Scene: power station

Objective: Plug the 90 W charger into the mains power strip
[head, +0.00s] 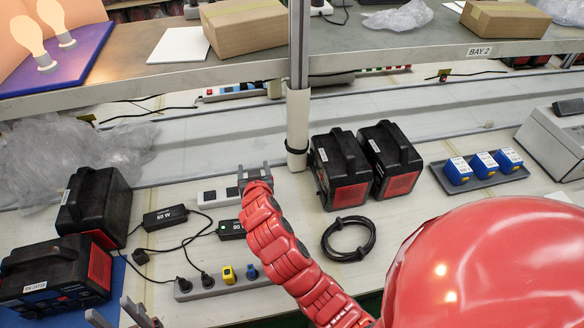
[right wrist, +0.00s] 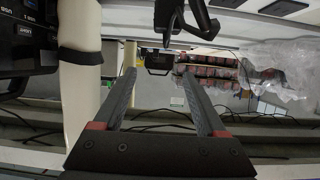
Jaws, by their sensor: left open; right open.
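A black charger brick (head: 165,217) with a label that seems to read 80 W lies on the bench. A second brick (head: 231,229) with a green mark lies right of it, partly behind my right arm; its label is too small to read surely. A loose black plug (head: 140,257) lies at the left. A grey power strip (head: 222,284) in front holds black, yellow and blue plugs. My right gripper (head: 254,167) is open and empty above the bench; its fingers also show in the right wrist view (right wrist: 158,75). My left gripper (head: 110,307) is open, low at the bottom edge.
A white socket block (head: 219,197) lies behind the bricks. Black battery packs (head: 96,205) stand at the left, others (head: 341,170) right of the post (head: 298,125). A coiled cable (head: 348,238) and a tray with blue boxes (head: 480,176) lie right. A shelf (head: 400,45) overhangs the back.

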